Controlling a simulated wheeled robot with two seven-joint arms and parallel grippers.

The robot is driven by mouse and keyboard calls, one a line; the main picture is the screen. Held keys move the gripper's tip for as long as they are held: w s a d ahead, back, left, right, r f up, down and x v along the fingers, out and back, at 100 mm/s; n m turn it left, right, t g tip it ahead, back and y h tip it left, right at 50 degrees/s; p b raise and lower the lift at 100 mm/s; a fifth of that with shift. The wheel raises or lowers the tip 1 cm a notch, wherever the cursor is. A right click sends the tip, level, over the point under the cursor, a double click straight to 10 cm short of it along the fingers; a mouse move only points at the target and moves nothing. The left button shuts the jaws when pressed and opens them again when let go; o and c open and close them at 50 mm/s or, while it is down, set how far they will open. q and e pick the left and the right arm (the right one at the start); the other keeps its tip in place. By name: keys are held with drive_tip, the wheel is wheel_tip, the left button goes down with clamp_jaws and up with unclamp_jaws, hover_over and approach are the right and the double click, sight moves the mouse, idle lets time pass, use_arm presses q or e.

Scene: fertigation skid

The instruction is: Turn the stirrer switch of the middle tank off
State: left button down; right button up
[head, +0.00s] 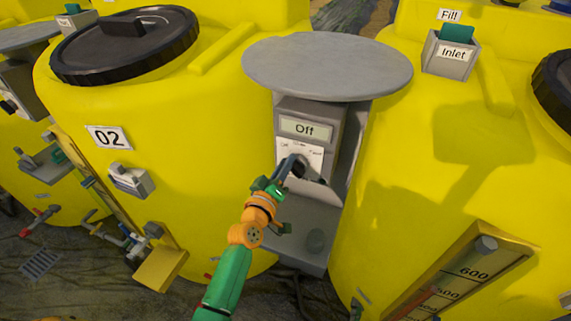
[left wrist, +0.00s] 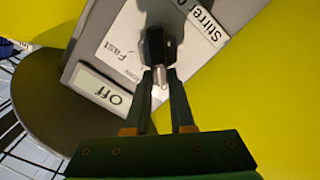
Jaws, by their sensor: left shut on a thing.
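The stirrer switch is a black knob (left wrist: 156,47) on a white plate (head: 312,150) marked Off, Slow and Fast. My left gripper (left wrist: 161,78) is shut on the knob, with one finger on each side and a small silvery part between them. In the head view the left gripper (head: 290,168) reaches the plate from below and hides much of the knob. The knob's exact pointing is hard to tell. My right gripper is not in view.
The grey control box (head: 350,140) stands under a round grey cover (head: 328,67), between the yellow tank with the 02 sign (head: 108,137) and another yellow tank (head: 440,180) at right. A small box (head: 132,180) and a level gauge (head: 460,275) stick out from the tanks.

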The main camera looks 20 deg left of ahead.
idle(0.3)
use_arm(q)
drive_tip(key=c, duration=0.8)
unclamp_jaws()
drive_tip(key=shift+w, duration=0.1)
drive_tip(key=shift+o, duration=0.2)
drive_tip(key=s, duration=0.7)
drive_tip(key=shift+a, duration=0.1)
